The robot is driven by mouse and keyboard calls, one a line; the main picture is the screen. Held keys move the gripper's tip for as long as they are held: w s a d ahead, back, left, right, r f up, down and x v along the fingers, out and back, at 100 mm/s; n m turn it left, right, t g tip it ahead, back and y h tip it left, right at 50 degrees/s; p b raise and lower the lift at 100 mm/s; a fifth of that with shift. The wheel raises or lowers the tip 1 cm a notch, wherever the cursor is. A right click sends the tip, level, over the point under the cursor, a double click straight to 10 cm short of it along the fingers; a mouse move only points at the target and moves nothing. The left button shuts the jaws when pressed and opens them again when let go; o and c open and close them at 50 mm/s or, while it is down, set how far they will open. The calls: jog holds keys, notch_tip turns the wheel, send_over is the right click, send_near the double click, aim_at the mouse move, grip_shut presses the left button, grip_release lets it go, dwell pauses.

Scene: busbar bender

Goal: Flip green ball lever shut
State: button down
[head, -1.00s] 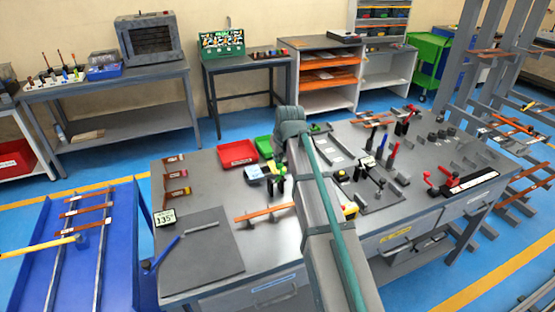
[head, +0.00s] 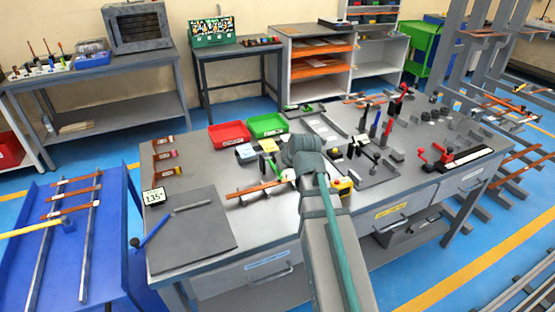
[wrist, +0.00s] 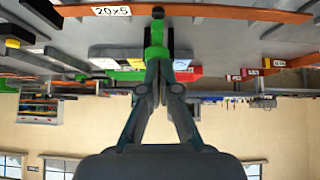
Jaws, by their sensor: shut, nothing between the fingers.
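In the wrist view, a green upright piece (wrist: 156,42), which looks like the lever, stands directly in front of my gripper (wrist: 158,64). A dark round knob (wrist: 157,12) shows at its end. The two fingers are together with nothing held between them. The fingertips overlap the green piece in the picture; I cannot tell whether they touch it. In the head view, a small green part (head: 268,145) stands on the bench, just left of my wrist. My arm hides the gripper itself there.
A copper bar (head: 256,190) lies near my wrist; an orange bar labelled 20x5 (wrist: 200,12) crosses the wrist view. Red (head: 229,134) and green (head: 267,125) trays stand behind. Black tooling (head: 370,160) and red-handled clamps (head: 440,155) are to the right. A grey plate (head: 190,230) is at left.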

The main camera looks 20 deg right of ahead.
jog(key=shift+s+f, duration=0.5)
jog(key=shift+f, duration=0.2)
jog(key=shift+f, duration=0.1)
jog(key=s+f+b+v, duration=0.1)
jog(key=s+b+v, duration=0.1)
jog(key=b+v, duration=0.4)
jog(key=shift+s+f+b+v, duration=0.25)
jog(key=shift+b+v, duration=0.15)
jog(key=shift+v, duration=2.05)
jog(key=shift+r, duration=0.1)
jog(key=shift+d, duration=0.1)
